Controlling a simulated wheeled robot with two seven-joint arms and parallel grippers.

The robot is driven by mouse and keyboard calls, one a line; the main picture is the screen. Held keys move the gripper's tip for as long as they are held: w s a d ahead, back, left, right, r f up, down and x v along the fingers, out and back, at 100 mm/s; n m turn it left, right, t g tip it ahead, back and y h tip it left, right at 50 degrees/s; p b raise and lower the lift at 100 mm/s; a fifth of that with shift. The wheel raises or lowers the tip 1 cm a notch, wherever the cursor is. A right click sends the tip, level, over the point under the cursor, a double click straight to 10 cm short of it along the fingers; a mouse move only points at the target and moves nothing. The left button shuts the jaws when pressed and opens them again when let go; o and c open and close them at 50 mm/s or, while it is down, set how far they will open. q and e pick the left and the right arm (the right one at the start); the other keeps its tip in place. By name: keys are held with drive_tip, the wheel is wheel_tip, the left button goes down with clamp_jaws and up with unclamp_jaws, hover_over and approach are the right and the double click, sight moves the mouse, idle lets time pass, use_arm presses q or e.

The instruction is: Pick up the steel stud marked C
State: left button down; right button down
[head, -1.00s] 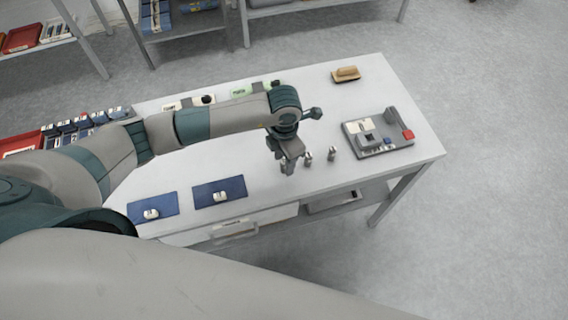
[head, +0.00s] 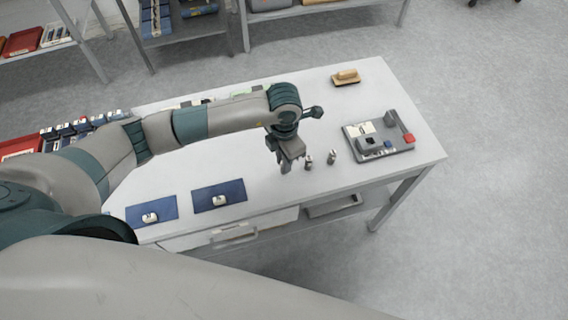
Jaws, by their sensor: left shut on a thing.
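My left gripper (head: 286,168) points down near the front edge of the white table. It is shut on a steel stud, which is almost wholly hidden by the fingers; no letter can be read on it. Just right of the gripper, apart from it, a small steel stud (head: 308,163) stands upright on the table. Another steel stud (head: 332,157) stands further right. Their markings are too small to read. My right gripper is not in view.
Right of the studs lies a grey fixture (head: 350,143) with a red button (head: 408,139). A tan brush (head: 345,77) lies at the back. Two blue mats (head: 232,186) (head: 167,203), each bearing a small white piece, lie at front left. My arm partly hides cards behind it.

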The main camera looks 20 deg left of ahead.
use_arm(q)
wheel_tip(320, 180, up, 2)
drive_tip(key=shift+r+b, duration=0.2)
drive_tip(key=shift+b, duration=0.6)
drive_tip(key=w+d+r+b, duration=0.3)
drive_tip(key=d+r+b, duration=0.2)
drive_tip(key=d, duration=0.6)
drive_tip(key=shift+w+r, duration=0.35)
drive_tip(key=shift+r, duration=0.75)
